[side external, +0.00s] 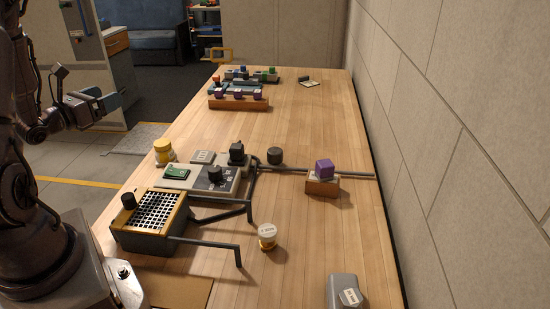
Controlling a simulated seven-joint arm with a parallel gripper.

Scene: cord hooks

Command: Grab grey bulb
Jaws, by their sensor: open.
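I cannot pick out a grey bulb with certainty. A small dark grey rounded piece (275,156) stands on the table beside a dark rail. A larger light grey object with a white label (344,292) lies at the near right edge, partly cut off by the frame. My gripper (112,102) is at the left, raised beyond the table's left edge, far from both. It is open, and I see nothing held in it.
An orange-edged box with a grid top (158,216) and dark bent bars stands at the near left. Behind it is a grey control panel (208,176).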

